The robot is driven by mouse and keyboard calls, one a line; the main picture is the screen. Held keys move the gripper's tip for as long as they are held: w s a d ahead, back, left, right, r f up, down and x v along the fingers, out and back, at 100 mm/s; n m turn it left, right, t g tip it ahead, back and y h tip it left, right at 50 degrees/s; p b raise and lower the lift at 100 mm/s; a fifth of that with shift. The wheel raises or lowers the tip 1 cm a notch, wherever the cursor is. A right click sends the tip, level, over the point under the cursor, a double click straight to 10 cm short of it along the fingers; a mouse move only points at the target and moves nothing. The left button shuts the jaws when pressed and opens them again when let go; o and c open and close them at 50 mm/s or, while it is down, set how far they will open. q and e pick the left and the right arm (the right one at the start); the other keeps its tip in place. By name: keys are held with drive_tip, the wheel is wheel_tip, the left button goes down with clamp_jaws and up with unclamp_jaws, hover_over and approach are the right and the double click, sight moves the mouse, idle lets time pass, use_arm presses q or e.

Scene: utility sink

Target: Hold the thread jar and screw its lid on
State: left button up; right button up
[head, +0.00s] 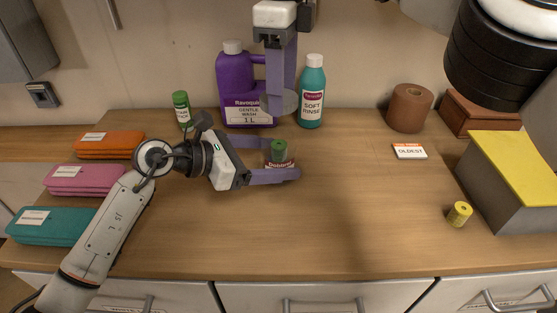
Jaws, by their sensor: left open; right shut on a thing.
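The thread jar (280,164) stands upright on the wooden counter, with a green thread spool (279,148) showing at its top and a partly hidden label on its front. My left gripper (284,158) is open, its two purple fingers either side of the jar, one behind and one in front. The front finger hides the jar's lower part. I cannot tell whether either finger touches it. My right gripper (281,88) points down from above and is shut on the grey round lid (279,103). The lid is held above the jar, apart from it.
A purple wash jug (231,80), a teal rinse bottle (311,92) and a green bottle (181,108) stand at the back. Coloured cases (88,180) lie left. A brown roll (409,108), a card (409,152), a yellow spool (459,214) and a yellow-topped box (510,160) are right. The front centre is clear.

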use_arm(q)
drive_tip(key=shift+w+d+f, duration=0.3)
drive_tip(key=shift+d, duration=0.25)
drive_tip(key=shift+c, duration=0.6)
drive_tip(key=c, duration=1.5)
use_arm(e)
drive_tip(key=shift+f, duration=2.5)
drive_tip(key=shift+f, duration=0.1)
drive_tip(key=shift+f, duration=0.75)
drive_tip(key=shift+a+f, duration=0.1)
drive_tip(key=shift+f, duration=0.5)
